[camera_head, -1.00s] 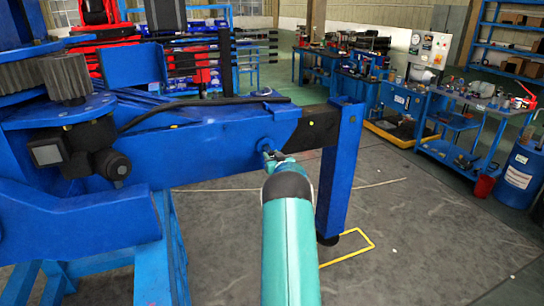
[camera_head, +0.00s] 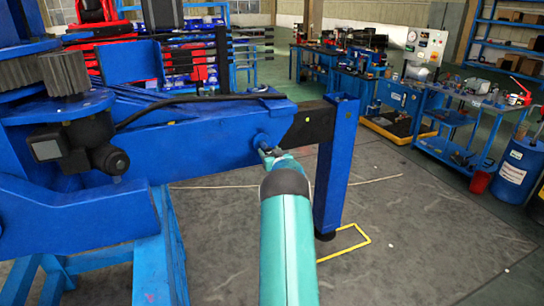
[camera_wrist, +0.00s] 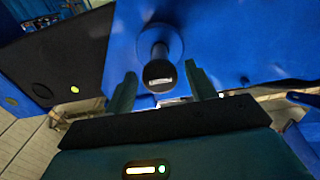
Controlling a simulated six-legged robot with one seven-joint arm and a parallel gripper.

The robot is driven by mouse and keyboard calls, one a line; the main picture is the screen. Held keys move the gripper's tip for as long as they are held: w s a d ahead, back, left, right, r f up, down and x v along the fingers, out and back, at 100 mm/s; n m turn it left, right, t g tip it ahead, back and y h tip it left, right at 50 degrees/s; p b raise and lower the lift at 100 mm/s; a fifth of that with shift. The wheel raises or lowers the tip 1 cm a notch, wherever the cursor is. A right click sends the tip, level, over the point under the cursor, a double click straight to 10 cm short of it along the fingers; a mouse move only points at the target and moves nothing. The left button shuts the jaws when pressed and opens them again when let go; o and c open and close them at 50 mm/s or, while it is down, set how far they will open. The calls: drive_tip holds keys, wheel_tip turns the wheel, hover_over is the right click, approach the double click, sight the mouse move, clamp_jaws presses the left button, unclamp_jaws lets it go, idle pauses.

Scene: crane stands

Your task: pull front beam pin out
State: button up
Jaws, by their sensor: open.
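The front beam pin (camera_head: 262,141) sticks out of the side of the blue beam (camera_head: 205,140), near where the dark inner beam (camera_head: 308,125) emerges. In the wrist view the pin (camera_wrist: 158,74) is a dark round shaft with a pale mark on its end, set in a blue round collar (camera_wrist: 162,42). My gripper (camera_head: 268,156) is at the pin, its tips partly hidden by my arm in the head view. In the wrist view my gripper (camera_wrist: 160,78) is open, one finger on each side of the pin's end, with gaps visible on both sides.
A blue outrigger leg (camera_head: 337,165) stands right of the pin, with a yellow floor outline (camera_head: 345,248) by its foot. A black cable (camera_head: 200,98) runs along the beam's top. Workbenches (camera_head: 400,95) and a blue barrel (camera_head: 518,165) stand farther right. Floor between is clear.

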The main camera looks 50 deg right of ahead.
drive_tip(key=shift+s+f, duration=0.1)
drive_tip(key=shift+f, duration=0.1)
drive_tip(key=v, duration=1.3)
drive_tip(key=shift+f, duration=0.25)
drive_tip(key=shift+a, duration=0.1)
